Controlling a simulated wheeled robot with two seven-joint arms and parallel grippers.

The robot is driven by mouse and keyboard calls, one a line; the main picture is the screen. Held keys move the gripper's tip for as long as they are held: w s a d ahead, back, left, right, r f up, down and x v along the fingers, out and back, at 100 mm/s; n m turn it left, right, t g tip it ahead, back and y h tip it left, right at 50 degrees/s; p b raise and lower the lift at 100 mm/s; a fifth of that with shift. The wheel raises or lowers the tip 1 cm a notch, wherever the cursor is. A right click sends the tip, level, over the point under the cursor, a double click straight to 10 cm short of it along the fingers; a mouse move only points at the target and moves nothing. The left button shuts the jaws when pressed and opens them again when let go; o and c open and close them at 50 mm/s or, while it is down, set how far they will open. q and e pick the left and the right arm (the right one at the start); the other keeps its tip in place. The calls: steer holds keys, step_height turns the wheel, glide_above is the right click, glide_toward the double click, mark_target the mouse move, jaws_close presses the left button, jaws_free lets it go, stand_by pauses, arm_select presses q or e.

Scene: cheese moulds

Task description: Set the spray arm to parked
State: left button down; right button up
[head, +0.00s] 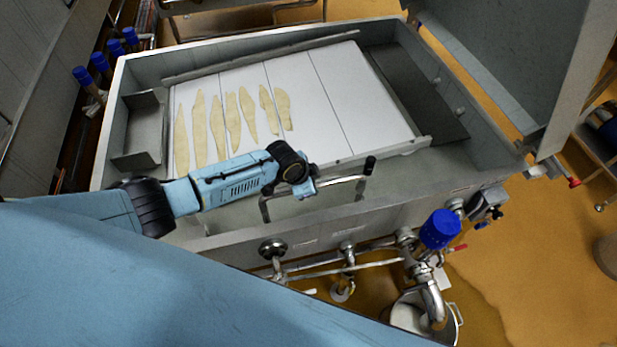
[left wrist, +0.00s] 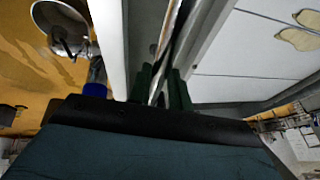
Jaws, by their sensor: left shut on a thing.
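A bent metal bar with a black end grip (head: 371,165) sits at the front edge of the vat (head: 210,243); I take it for the spray arm, though no label shows this. My left gripper (head: 307,188) reaches over the front rim and is down at this bar. In the left wrist view the dark green fingers (left wrist: 161,88) are close together around a thin part between them. The fingertips are mostly hidden in the head view. My right gripper is in neither view.
Several pale, curd-like strips (head: 232,118) lie on white panels (head: 352,95) in the vat. Pipes with a blue-capped valve (head: 440,230) run along its front, above a metal bucket (head: 455,325). A grey panel (head: 505,65) stands at the right. The yellow floor at right is mostly clear.

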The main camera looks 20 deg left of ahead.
arm_select(q)
steer(key=shift+s+d, duration=0.1)
steer(key=shift+d, duration=0.05)
steer(key=c, duration=1.3)
jaws_free()
steer(key=shift+s, duration=0.1)
steer(key=shift+r, duration=0.4)
steer(key=p+v, duration=0.2)
steer(key=v, duration=1)
steer(key=shift+s+a+r, duration=0.15)
steer(key=shift+a+r, duration=0.05)
steer(key=shift+a, duration=0.05)
